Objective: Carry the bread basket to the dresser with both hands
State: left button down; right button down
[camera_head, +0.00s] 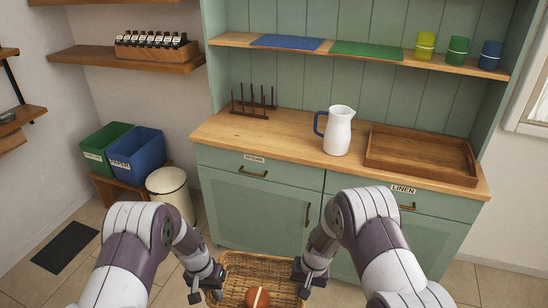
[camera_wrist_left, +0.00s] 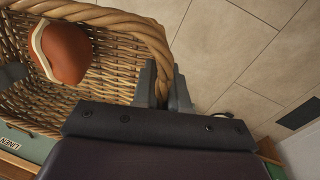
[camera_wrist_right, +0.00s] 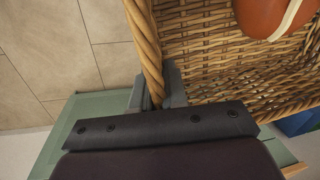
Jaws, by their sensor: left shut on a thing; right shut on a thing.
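The wicker bread basket (camera_head: 260,265) is at the bottom middle of the head view, held between my two grippers in front of the dresser (camera_head: 262,203). A brown loaf with a pale stripe (camera_head: 257,298) lies in it. My left gripper (camera_head: 212,285) is shut on the basket's left rim; the left wrist view shows the rim (camera_wrist_left: 160,45) between the fingers. My right gripper (camera_head: 303,278) is shut on the right rim, also seen between the fingers in the right wrist view (camera_wrist_right: 146,50). The basket's near side is cut off in the head view.
On the dresser top stand a dark rack (camera_head: 254,106), a white jug (camera_head: 337,132) with a blue handle and a wooden tray (camera_head: 420,155). The top's left front and the strip before the jug are bare. Bins (camera_head: 137,157) and a cream pail (camera_head: 170,190) stand left.

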aim_at(266, 137)
jog(key=i+j, duration=0.15)
jog(key=i, duration=0.35)
jog(key=i+j+z, duration=0.15)
jog(key=i, duration=0.35)
jog(key=i+j, duration=0.15)
jog(key=i, duration=0.35)
jog(key=z, duration=0.05)
